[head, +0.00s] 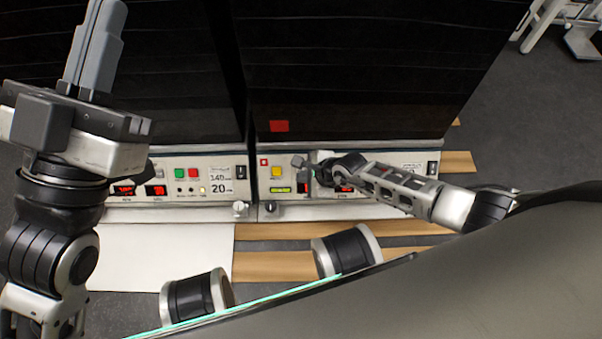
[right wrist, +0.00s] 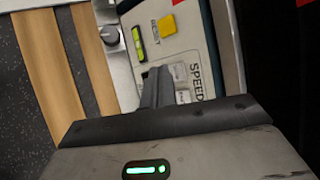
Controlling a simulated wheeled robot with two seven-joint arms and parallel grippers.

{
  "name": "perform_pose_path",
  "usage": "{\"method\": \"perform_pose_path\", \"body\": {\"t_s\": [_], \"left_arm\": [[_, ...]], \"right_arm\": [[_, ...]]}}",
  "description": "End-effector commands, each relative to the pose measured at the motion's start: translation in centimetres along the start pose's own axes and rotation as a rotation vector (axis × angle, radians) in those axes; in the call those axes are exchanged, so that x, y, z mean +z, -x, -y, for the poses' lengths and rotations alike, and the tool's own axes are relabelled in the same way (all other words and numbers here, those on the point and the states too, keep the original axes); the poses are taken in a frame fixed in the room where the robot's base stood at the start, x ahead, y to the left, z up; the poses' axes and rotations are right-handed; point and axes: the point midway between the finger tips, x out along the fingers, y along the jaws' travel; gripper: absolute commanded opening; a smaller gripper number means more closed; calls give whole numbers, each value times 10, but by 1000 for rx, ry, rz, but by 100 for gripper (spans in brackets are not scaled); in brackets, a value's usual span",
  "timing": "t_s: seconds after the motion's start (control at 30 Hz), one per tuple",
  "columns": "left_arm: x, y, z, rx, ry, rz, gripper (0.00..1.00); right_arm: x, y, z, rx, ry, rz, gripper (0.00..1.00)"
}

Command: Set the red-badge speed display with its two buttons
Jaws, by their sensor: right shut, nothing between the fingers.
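A red badge (head: 279,126) sits on the dark front of the right-hand machine, above its pale control panel (head: 264,180). My right gripper (head: 303,172) is shut and empty in front of this panel, covering part of it. In the right wrist view its closed fingers (right wrist: 158,76) point at the panel beside the SPEED label (right wrist: 196,82). Two pale buttons (right wrist: 180,72) (right wrist: 183,97) show next to the fingertips; contact cannot be told. A red-lit display (head: 343,189) is partly hidden by my right arm, its digits unreadable. My left gripper (head: 95,45) looks shut, raised at the left.
Wooden slats (head: 285,232) lie in front.

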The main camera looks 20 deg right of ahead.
Motion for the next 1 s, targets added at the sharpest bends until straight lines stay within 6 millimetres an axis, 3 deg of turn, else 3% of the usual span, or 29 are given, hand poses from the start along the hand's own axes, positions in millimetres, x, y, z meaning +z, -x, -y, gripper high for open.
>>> {"method": "perform_pose_path", "body": {"t_s": [0.3,1.0], "left_arm": [[-15,-2,-5,39,-101,-107,0],[-16,-2,-5,39,-100,-107,0]], "right_arm": [[-5,-7,4,0,0,-1,0],[-4,-7,4,0,0,-1,0]]}}
